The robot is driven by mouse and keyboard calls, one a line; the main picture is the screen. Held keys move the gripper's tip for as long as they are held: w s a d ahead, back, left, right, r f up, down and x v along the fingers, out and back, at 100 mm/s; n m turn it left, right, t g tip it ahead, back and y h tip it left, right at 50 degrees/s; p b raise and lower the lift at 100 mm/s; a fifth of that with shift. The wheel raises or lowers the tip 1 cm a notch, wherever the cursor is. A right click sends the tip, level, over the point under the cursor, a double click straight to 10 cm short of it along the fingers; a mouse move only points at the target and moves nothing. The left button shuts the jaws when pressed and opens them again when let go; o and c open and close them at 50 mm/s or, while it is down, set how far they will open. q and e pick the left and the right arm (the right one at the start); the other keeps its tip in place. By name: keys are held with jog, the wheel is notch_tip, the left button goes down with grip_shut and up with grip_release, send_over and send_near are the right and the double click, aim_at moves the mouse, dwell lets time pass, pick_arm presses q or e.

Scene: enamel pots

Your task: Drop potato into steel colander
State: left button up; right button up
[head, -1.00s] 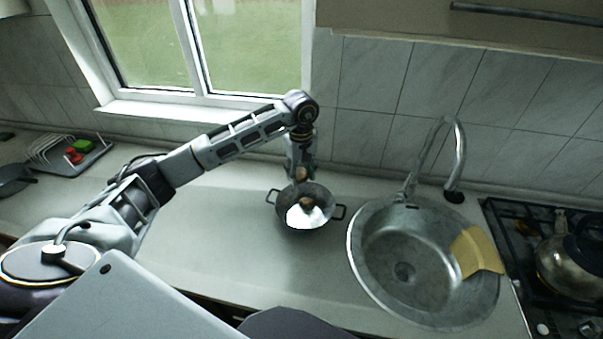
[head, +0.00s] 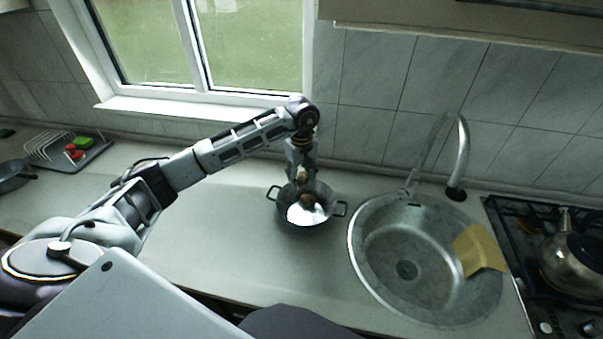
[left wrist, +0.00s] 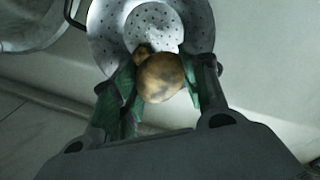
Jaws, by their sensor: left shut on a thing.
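The steel colander (head: 308,215) stands upright on the counter in the head view, with a dark side handle at each side. It shows perforated in the left wrist view (left wrist: 106,42). My left gripper (head: 302,180) points down over the colander. In the left wrist view its green-padded fingers are shut on a brown potato (left wrist: 161,79), which is over the colander's opening. My right gripper is not in view.
A round steel sink (head: 385,275) with a tall faucet (head: 462,150) is right of the colander, a yellow cloth (head: 478,249) on its edge. A kettle (head: 566,262) stands on the stove at the far right. A dish rack (head: 62,152) is far left.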

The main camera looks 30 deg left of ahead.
aim_at(301, 183)
pick_arm(q)
jog(key=shift+f+b, duration=0.45)
jog(key=shift+f, duration=1.1)
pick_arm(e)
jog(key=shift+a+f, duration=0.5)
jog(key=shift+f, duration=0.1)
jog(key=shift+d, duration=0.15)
pick_arm(q)
jog(key=o, duration=1.1)
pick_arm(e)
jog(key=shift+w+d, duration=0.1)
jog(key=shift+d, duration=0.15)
pick_arm(q)
jog(key=shift+r, duration=0.1)
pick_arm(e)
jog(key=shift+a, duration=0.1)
pick_arm(q)
jog(key=shift+r, duration=0.5)
notch_tip(301, 183, up, 11)
jog(key=shift+f, duration=0.1)
